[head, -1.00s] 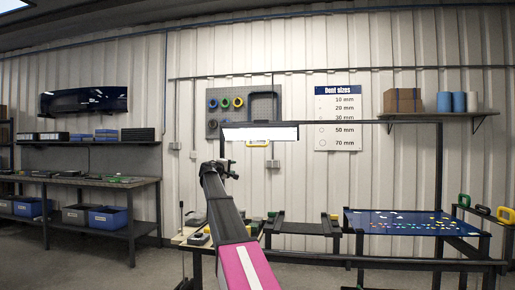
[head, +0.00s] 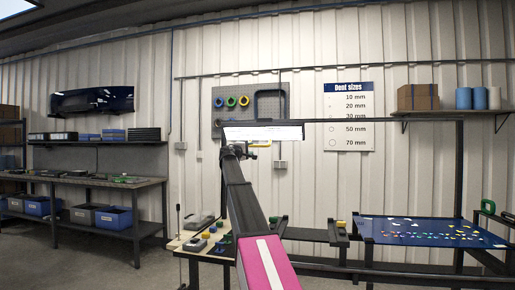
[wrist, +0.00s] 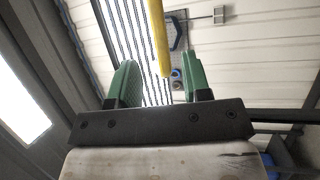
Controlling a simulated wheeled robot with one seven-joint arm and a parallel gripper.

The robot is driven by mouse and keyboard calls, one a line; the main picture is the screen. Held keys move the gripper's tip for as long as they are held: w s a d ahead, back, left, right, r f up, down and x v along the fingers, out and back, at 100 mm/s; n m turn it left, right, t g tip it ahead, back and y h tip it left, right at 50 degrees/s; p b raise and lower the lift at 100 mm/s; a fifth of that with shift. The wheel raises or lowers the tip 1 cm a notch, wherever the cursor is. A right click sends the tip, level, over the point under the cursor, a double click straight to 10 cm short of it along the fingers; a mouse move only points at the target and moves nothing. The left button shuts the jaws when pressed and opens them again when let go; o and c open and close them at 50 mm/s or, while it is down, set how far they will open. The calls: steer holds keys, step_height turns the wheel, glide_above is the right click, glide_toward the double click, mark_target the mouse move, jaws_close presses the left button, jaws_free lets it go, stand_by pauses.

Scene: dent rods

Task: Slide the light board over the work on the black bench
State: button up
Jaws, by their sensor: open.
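The light board (head: 262,132) is a bright white panel in a dark frame, hanging from an overhead rail at the left end of the black bench (head: 340,267). Its yellow handle (head: 261,145) hangs under it and shows in the wrist view (wrist: 157,30). The work, a blue panel (head: 400,238) with coloured marks, lies on the bench's right part. My gripper (head: 262,148) is beside the handle. In the wrist view its green fingers (wrist: 160,85) are open, with the yellow bar showing between them; I cannot tell whether they touch it. A bright striped panel (wrist: 130,35) shows behind.
A small table with tools (head: 200,243) stands left of the bench. Dark crossbars (head: 310,234) span the bench between table and work. Black uprights (head: 459,170) carry the rail (head: 380,120). Shelving with blue bins (head: 110,217) is at far left. Open floor lies at lower left.

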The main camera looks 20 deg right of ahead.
mark_target(257, 146)
steer(key=x, duration=0.7)
steer(key=shift+d, duration=0.1)
jaws_close()
